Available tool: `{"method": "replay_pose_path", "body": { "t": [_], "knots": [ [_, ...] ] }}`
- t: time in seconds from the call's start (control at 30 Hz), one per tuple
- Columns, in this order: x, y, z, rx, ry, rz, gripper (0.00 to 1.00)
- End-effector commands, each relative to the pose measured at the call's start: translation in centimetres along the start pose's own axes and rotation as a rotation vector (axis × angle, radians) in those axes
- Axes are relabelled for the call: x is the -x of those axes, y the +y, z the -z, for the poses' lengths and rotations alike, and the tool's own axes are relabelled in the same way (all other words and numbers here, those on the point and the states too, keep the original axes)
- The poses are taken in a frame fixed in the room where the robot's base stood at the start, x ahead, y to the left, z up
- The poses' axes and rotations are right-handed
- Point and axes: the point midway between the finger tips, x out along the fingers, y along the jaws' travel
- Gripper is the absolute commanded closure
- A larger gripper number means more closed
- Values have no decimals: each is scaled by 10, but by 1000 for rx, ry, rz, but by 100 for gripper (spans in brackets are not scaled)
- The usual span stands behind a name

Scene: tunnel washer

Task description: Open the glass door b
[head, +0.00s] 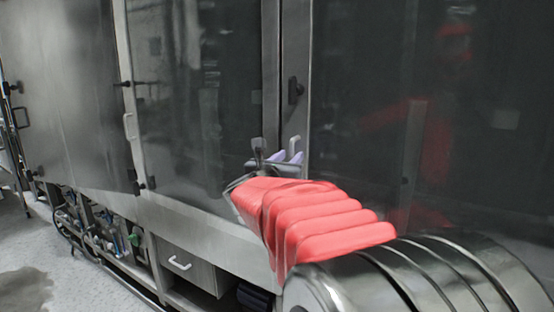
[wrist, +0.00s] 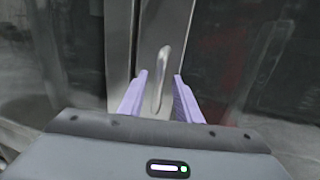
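A tall dark glass door (head: 370,60) in a metal frame fills the right of the head view, with a pale upright handle (head: 295,144) near its left edge. The frames do not show which door is b. My gripper (head: 288,157) is in front of this handle, its two purple fingers apart. In the wrist view, my gripper (wrist: 160,76) is open, and the handle (wrist: 162,75) appears between the fingers. Contact with the fingers cannot be told. The glass door appears shut. The red arm hides the lower part of the frame.
Another glass door (head: 200,90) with its own handle (head: 129,127) stands to the left, beside a grey metal panel (head: 65,80). Below are a drawer (head: 186,265) and exposed pipes (head: 95,230). Open floor (head: 60,280) lies at the lower left.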

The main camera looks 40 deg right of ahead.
Motion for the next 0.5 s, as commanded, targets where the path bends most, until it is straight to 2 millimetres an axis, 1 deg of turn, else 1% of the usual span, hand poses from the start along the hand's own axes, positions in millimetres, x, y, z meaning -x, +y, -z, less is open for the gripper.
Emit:
{"method": "replay_pose_path", "body": {
  "t": [0.03, 0.4, 0.47, 0.5],
  "knots": [
    [0, 0, 0, 0, 0, 0, 70],
    [0, 0, 0, 0, 0, 0, 96],
    [0, 0, 0, 0, 0, 0, 100],
    [0, 0, 0, 0, 0, 0, 100]
  ]
}}
